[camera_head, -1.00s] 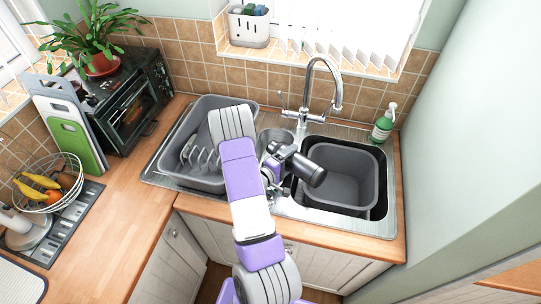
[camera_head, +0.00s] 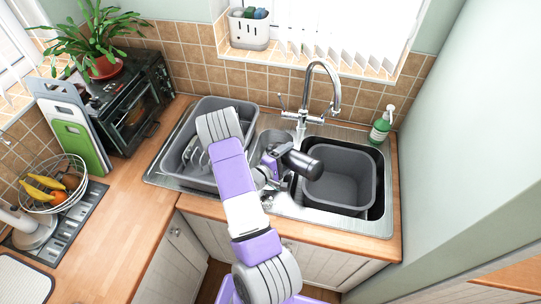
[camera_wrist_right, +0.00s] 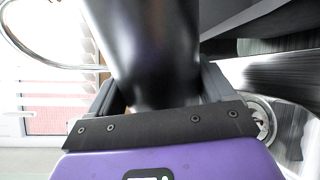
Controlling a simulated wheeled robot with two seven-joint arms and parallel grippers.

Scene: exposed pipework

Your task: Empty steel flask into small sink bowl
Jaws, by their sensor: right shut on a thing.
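The flask (camera_head: 300,163) shows as a dark, glossy cylinder with a black end. It lies tilted close to level above the sink, its black end pointing right over the left rim of the large bowl. My right gripper (camera_head: 276,157) is shut on it. In the right wrist view the flask (camera_wrist_right: 150,45) stands between the fingers and fills the upper middle. The small sink bowl (camera_head: 268,138) lies between the dish tub and the large bowl, partly hidden by my right arm. Whether anything flows from the flask cannot be told. My left gripper is out of view.
A chrome tap (camera_head: 335,85) rises behind the flask. A grey basin (camera_head: 345,200) sits in the large bowl at right. A grey dish tub (camera_head: 175,160) stands at left. A soap bottle (camera_head: 381,126) stands at the back right. The wooden counter at left has free room (camera_head: 135,205).

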